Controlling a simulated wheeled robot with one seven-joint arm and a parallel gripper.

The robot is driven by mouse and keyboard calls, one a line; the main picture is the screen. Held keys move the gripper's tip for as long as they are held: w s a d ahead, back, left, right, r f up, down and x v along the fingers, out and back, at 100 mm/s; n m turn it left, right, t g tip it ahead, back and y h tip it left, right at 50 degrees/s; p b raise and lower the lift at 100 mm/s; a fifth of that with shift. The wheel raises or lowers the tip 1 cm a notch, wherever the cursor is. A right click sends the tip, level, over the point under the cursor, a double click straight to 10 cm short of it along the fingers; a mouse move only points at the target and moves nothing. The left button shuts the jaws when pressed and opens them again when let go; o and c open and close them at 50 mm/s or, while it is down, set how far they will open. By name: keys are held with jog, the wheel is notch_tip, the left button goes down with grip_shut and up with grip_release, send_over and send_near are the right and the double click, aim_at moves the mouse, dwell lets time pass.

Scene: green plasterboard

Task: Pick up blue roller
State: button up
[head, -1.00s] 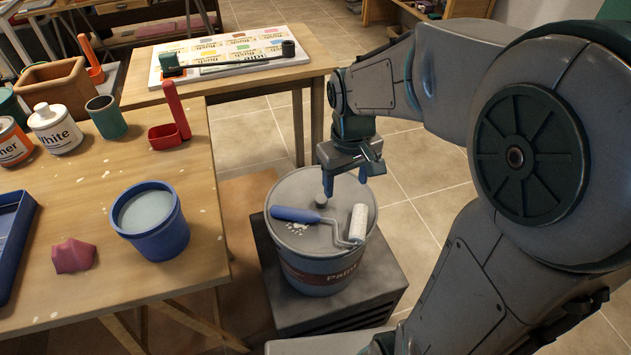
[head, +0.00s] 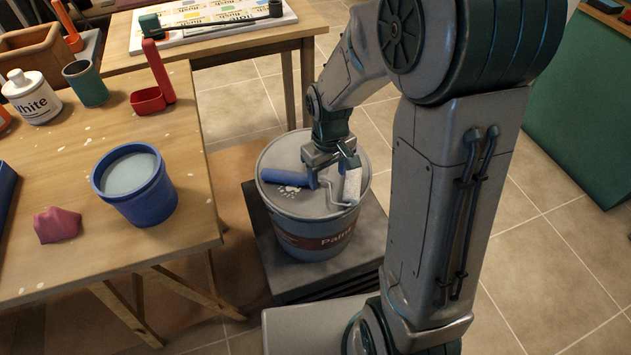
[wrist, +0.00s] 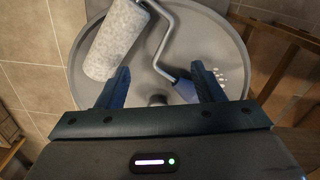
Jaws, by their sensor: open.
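The blue roller lies on the round lid of a paint bucket (head: 318,238). It has a blue handle (head: 288,177), a bent metal frame and a pale fuzzy sleeve (head: 352,188). My gripper (head: 328,179) is open, low over the lid, between handle and sleeve. In the wrist view, the sleeve (wrist: 116,40) lies at upper left and the metal frame passes ahead of the gap between the fingers (wrist: 161,78). The front end of the blue handle (wrist: 184,90) shows beside the right finger, which hides part of it. I cannot tell whether a finger touches it.
The bucket stands on a dark grey box (head: 255,270). A wooden table (head: 110,235) at left holds a blue pail (head: 165,205), a white bottle, a teal cup and a red holder. Another table stands behind. Tiled floor is open at right.

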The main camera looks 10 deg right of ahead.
aim_at(327, 187)
notch_tip(327, 187, down, 4)
jog(key=shift+s+a+r, duration=0.1)
jog(key=shift+s, duration=0.05)
jog(key=c, duration=1.1)
jog(key=shift+c, duration=0.2)
